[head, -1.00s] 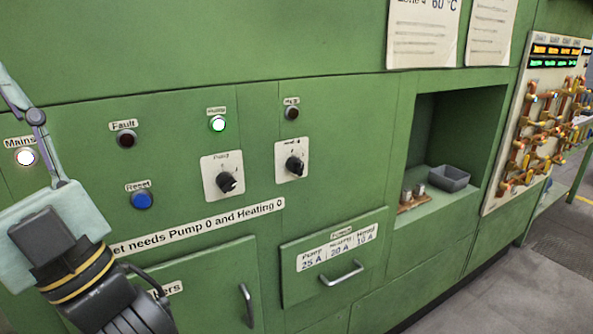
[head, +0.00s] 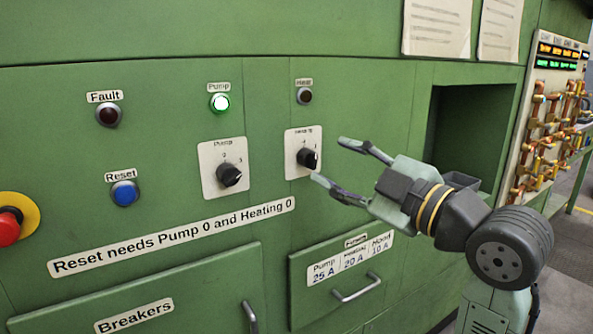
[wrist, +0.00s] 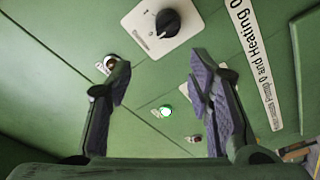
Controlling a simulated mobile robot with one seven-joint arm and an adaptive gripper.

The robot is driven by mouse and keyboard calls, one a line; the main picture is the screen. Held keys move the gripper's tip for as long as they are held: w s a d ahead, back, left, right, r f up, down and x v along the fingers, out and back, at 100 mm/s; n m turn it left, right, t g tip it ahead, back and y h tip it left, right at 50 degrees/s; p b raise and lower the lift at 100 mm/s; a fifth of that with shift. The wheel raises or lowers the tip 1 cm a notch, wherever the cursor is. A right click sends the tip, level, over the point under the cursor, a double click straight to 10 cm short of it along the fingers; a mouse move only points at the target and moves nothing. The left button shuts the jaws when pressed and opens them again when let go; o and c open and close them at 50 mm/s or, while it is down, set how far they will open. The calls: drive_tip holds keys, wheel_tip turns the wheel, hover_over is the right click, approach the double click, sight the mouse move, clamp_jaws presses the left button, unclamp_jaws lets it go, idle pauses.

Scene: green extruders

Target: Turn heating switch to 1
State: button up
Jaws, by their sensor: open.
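The heating switch (head: 307,159) is a black rotary knob on a white plate, right of the pump switch (head: 229,175). Its pointer setting is too small to read for sure. The heat lamp (head: 304,96) above it is dark. My gripper (head: 328,161) is open and empty, just right of the heating switch in the head view, its fingers pointing toward the panel and apart from the knob. In the wrist view a black knob, apparently the heating switch (wrist: 169,22), lies at the top, beyond my open gripper (wrist: 160,65) fingertips. The pump switch is hidden there.
The pump lamp (head: 219,103) glows green; the fault lamp (head: 109,115) is dark. A blue reset button (head: 124,193) and red emergency stop (head: 8,228) are at left. A recess (head: 470,130) opens behind my arm.

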sight(316, 161)
drive_tip(key=shift+h, duration=0.5)
drive_tip(key=w+a+p, duration=0.1)
drive_tip(key=w, duration=0.1)
drive_tip(key=w+a+f+p, duration=0.1)
drive_tip(key=w, duration=0.1)
drive_tip(key=w+a+p, duration=0.1)
drive_tip(key=w+a, duration=0.1)
drive_tip(key=shift+w+f, duration=0.35)
drive_tip(key=shift+c, duration=0.4)
clamp_jaws()
drive_tip(key=m, duration=0.5)
drive_tip(key=shift+m, duration=0.4)
drive_tip(key=m+p, duration=0.1)
drive_tip(key=m, duration=0.5)
drive_tip(key=shift+t, duration=0.4)
drive_tip(key=shift+m, duration=0.3)
